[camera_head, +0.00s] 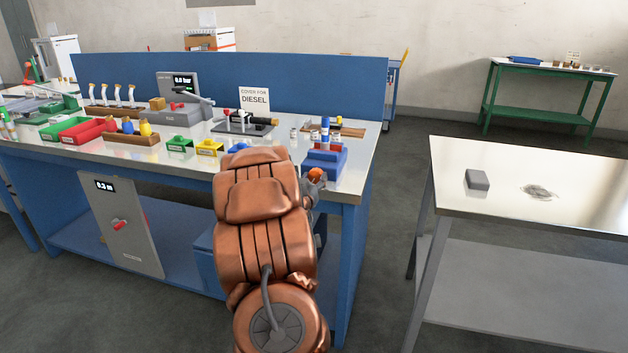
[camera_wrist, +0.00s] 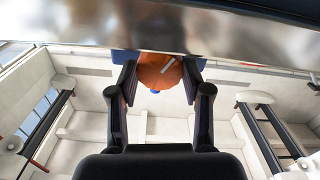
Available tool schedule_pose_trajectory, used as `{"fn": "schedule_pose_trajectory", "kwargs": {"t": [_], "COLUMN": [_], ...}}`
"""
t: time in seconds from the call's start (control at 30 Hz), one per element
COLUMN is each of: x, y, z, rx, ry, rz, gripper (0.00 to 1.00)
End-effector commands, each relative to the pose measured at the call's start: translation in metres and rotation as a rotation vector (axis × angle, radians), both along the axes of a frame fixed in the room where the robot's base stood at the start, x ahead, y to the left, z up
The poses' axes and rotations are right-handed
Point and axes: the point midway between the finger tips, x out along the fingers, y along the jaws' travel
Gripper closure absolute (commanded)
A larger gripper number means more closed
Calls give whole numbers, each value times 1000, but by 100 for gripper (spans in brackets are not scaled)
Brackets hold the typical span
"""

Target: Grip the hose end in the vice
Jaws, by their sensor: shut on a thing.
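A blue vice (camera_head: 326,167) with red upper parts stands at the right front corner of the blue workbench. A blue and white upright piece (camera_head: 325,131), which looks like the hose end, stands at the vice's top. I cannot tell how tightly it sits there. An orange round knob (camera_head: 316,174) is at the vice's front. My gripper (camera_wrist: 160,75) is shut on this orange knob (camera_wrist: 158,70), one finger on each side. In the head view my copper-coloured arm hides part of the bench front and most of the gripper.
The workbench (camera_head: 355,170) carries a DIESEL sign (camera_head: 255,99), coloured trays, a yellow holder (camera_head: 209,148) and a green holder (camera_head: 179,145). A steel table (camera_head: 535,180) with a grey block (camera_head: 477,179) stands at the right. Open floor lies between them.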

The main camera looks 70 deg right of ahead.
Motion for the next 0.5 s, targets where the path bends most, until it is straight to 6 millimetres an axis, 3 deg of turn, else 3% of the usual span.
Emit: {"fn": "schedule_pose_trajectory", "kwargs": {"t": [0.13,0.5], "x": [0,0], "y": [0,0], "z": [0,-2], "rx": [0,7], "ry": [0,-86], "rz": [0,-1], "gripper": [86,86]}}
